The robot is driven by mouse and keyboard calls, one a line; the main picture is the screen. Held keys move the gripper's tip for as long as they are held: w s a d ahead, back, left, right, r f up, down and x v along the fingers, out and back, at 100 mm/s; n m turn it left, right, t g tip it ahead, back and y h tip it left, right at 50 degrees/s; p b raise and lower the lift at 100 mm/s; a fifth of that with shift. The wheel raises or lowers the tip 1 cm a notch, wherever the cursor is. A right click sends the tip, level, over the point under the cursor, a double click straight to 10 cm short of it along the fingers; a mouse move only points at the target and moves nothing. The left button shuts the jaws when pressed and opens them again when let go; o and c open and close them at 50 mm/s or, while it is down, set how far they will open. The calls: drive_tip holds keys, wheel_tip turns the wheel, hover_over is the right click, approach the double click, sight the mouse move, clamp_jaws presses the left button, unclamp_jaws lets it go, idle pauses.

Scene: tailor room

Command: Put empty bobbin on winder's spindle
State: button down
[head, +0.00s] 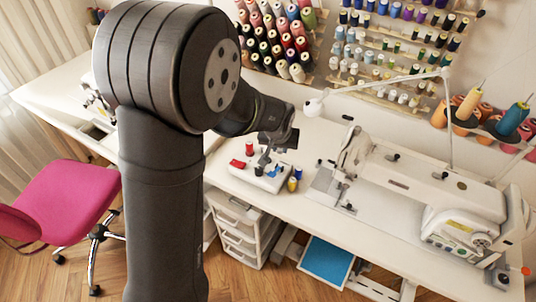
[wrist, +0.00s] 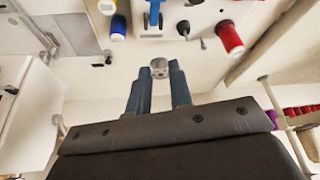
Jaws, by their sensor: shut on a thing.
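My gripper (wrist: 157,82) is shut on a small silver-grey bobbin (wrist: 159,67), which sits between the fingertips. In the head view my gripper (head: 265,157) is over the winder (head: 268,184), a small white-based device on the table; the bobbin is too small to make out there. In the wrist view the winder (wrist: 170,14) is at the top edge, partly cut off, with a blue part and a short dark-tipped post. I cannot tell for sure which part is the spindle. The bobbin appears apart from the winder.
A red spool (wrist: 229,38) stands close to the winder. A blue spool (wrist: 118,28) and a yellow spool (wrist: 107,6) are on its other side. The sewing machine (head: 430,185) stands to the right on the white table (head: 320,140). Thread racks line the wall.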

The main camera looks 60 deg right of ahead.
drive_tip(key=w+f, duration=0.1)
drive_tip(key=w+d+f, duration=0.1)
drive_tip(key=w, duration=0.1)
drive_tip(key=w+f, duration=0.1)
drive_tip(key=w, duration=0.1)
drive_tip(key=shift+d, duration=0.15)
wheel_tip(320, 180, down, 4)
drive_tip(key=shift+f, duration=0.1)
drive_tip(key=c, duration=1.3)
unclamp_jaws()
drive_tip(key=v, duration=1.2)
